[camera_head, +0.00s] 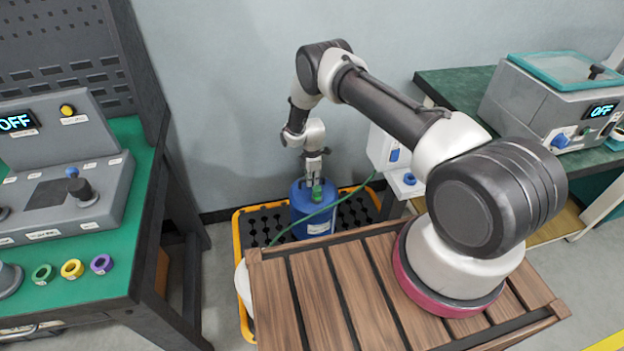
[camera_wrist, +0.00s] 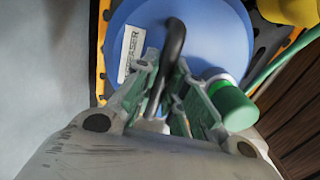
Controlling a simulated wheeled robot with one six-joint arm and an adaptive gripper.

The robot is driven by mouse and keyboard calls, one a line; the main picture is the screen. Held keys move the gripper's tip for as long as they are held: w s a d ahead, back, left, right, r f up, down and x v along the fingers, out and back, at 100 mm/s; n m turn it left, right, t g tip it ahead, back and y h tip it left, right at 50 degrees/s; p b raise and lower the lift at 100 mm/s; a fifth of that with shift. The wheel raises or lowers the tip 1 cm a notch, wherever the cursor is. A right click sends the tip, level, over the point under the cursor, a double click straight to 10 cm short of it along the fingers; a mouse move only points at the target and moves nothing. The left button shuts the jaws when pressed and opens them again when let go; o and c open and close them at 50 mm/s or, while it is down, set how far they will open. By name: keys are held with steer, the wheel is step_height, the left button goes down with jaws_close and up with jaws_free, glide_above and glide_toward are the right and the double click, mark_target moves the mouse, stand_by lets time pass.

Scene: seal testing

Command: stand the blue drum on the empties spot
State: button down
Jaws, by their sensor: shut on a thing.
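The blue drum (camera_head: 312,212) stands upright in the black-grated pallet with a yellow rim (camera_head: 239,250), by the wall in the head view. In the wrist view the drum (camera_wrist: 215,35) fills the top and shows a white label (camera_wrist: 132,53), a black handle (camera_wrist: 172,50) and a green cap (camera_wrist: 232,105). My gripper (camera_head: 313,180) reaches down onto the drum's top. In the wrist view its fingers (camera_wrist: 168,92) are shut on the black handle. I cannot make out a marked empties spot.
A green bench (camera_head: 95,255) with a control panel stands at left, and another green bench (camera_head: 450,85) at right. A green hose (camera_head: 345,203) runs beside the drum. My wooden deck is in front of the pallet. A white object (camera_head: 243,285) is partly hidden.

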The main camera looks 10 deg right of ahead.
steer(key=shift+s, duration=0.3)
stand_by(0.4)
stand_by(0.6)
steer(key=shift+w, duration=0.3)
stand_by(0.6)
steer(key=shift+s+f, duration=0.1)
steer(key=shift+f, duration=0.05)
stand_by(0.5)
steer(key=shift+f, duration=1.05)
stand_by(0.4)
steer(key=c, duration=1.4)
jaws_free()
